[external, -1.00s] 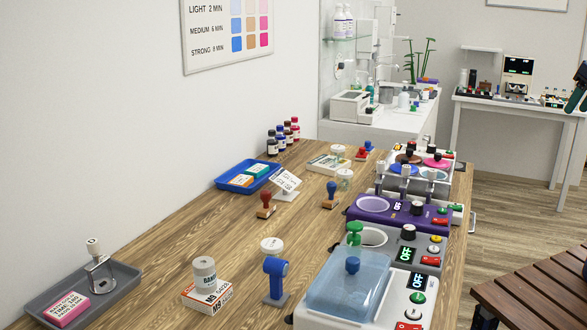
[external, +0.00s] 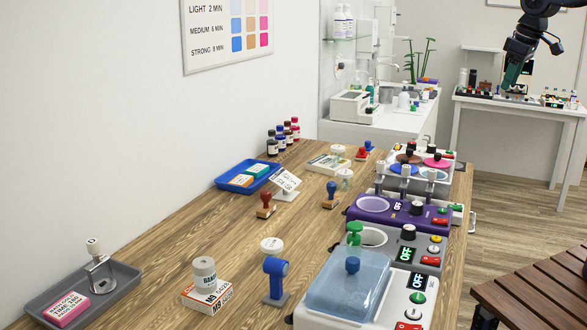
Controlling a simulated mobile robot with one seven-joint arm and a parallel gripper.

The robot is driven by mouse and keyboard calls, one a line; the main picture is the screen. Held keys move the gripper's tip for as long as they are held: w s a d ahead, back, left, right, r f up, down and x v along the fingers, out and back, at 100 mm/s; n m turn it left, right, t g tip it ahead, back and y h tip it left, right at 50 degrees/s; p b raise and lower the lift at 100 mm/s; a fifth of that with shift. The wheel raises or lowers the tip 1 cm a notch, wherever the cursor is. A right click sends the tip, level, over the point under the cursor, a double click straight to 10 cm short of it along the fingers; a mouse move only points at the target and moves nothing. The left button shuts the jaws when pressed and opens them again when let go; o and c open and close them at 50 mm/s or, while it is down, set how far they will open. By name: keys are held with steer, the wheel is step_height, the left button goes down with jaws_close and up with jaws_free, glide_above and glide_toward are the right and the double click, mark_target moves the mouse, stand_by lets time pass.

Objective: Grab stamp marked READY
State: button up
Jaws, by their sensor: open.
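Several stamps stand on the wooden table (external: 150,270). One with a red handle and wooden base (external: 265,205) is mid-table. One with a blue handle and wooden base (external: 330,195) stands to its right. A larger blue stamp-like piece (external: 276,281) stands nearer the front. A small red-handled stamp (external: 361,154) and a small blue-handled one (external: 368,146) are at the back. No READY marking is legible on any of them. My gripper (external: 510,78) is open and seemingly empty at the upper right, in the air, well away from the stamps.
A blue tray (external: 222,184), a tilted card stand (external: 286,183) and bottles (external: 283,136) are on the left. Machines with knobs, including a purple one (external: 395,214), line the right edge. A grey tray (external: 125,275) is front left. A brown slatted bench (external: 535,290) is lower right.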

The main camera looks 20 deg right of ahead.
steer(key=w+a+f+n+g, duration=0.15)
steer(key=w+a+n, duration=0.25)
steer(key=w+a, duration=0.65)
steer(key=n+g, duration=0.2)
steer(key=n, duration=0.5)
glide_above(331, 194)
steer(key=d, duration=0.1)
steer(key=shift+h, duration=0.3)
steer(key=f, duration=2)
steer(key=shift+w, duration=0.35)
steer(key=shift+a+f, duration=0.3)
steer(key=shift+f, duration=0.1)
steer(key=shift+w+f, duration=0.1)
steer(key=shift+f, duration=5.1)
steer(key=c, duration=1.1)
steer(key=shift+r, duration=0.15)
